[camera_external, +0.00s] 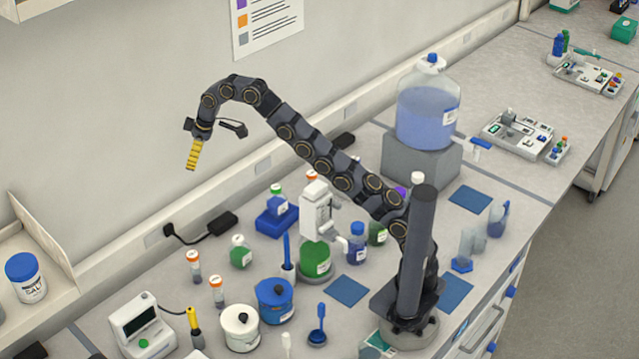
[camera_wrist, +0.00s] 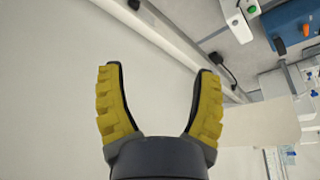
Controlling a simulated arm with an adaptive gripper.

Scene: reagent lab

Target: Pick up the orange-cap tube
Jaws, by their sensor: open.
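Two small clear tubes with orange caps stand upright on the bench at the left in the external view. One tube (camera_external: 194,268) is farther back, and the other tube (camera_external: 217,292) is nearer the front and slightly right. My gripper (camera_external: 192,156) is high above the bench, beside the wall and well above both tubes, touching neither. In the wrist view my gripper (camera_wrist: 160,80) has its yellow fingers spread apart with nothing between them. I cannot make out either tube clearly in the wrist view.
A green-filled flask (camera_external: 241,253) stands right of the tubes. A blue pot (camera_external: 274,302) and white pot (camera_external: 241,331) stand in front. A small meter (camera_external: 144,328) is at front left, with a yellow-handled probe (camera_external: 194,325) beside it. A black adapter (camera_external: 221,224) lies behind.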

